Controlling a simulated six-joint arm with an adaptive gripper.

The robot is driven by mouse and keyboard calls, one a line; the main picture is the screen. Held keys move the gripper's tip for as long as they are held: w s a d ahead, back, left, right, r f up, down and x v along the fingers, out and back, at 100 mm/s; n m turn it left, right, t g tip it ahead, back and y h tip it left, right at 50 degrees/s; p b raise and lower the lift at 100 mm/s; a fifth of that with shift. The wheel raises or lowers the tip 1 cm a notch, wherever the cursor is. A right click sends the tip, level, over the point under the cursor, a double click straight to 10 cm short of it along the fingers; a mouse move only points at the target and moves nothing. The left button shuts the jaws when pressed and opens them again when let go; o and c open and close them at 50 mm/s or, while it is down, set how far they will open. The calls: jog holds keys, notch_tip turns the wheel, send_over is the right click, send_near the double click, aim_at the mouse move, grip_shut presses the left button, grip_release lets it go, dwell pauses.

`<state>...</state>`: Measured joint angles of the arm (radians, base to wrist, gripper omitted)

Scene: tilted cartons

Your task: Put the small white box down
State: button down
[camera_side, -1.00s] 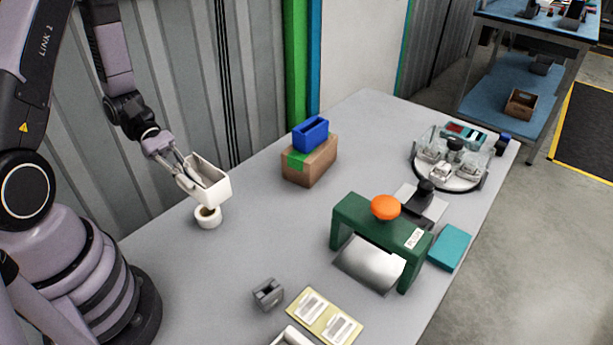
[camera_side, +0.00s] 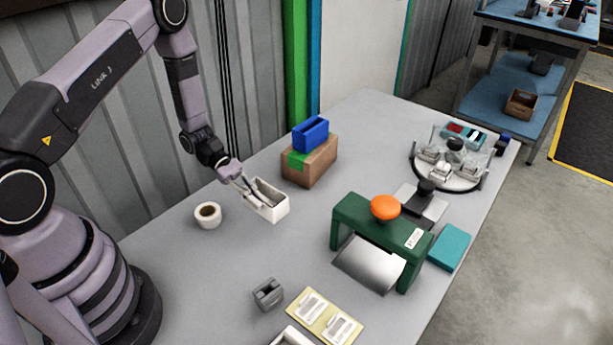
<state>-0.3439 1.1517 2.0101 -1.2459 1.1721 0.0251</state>
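The small white box (camera_side: 271,207) is an open-topped box near the middle of the grey table, in front of the brown carton. My gripper (camera_side: 251,197) is at its left end, with its fingers at the box's near-left wall, and appears shut on it. The box looks close to level and low over the table. I cannot tell whether its underside touches the table top.
A white tape roll (camera_side: 208,215) lies left of the box. A brown carton (camera_side: 310,163) with a blue bin (camera_side: 310,133) on top stands behind it. A green press (camera_side: 382,235) with an orange knob is to the right. A grey block (camera_side: 268,294) and a yellow card (camera_side: 325,317) lie in front.

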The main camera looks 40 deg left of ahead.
aim_at(280, 217)
jog(key=shift+w+d+f, duration=0.2)
jog(key=shift+w+f, duration=0.8)
jog(key=shift+f, duration=1.85)
jog(key=c, duration=1.2)
grip_release()
jog(key=shift+c, duration=0.2)
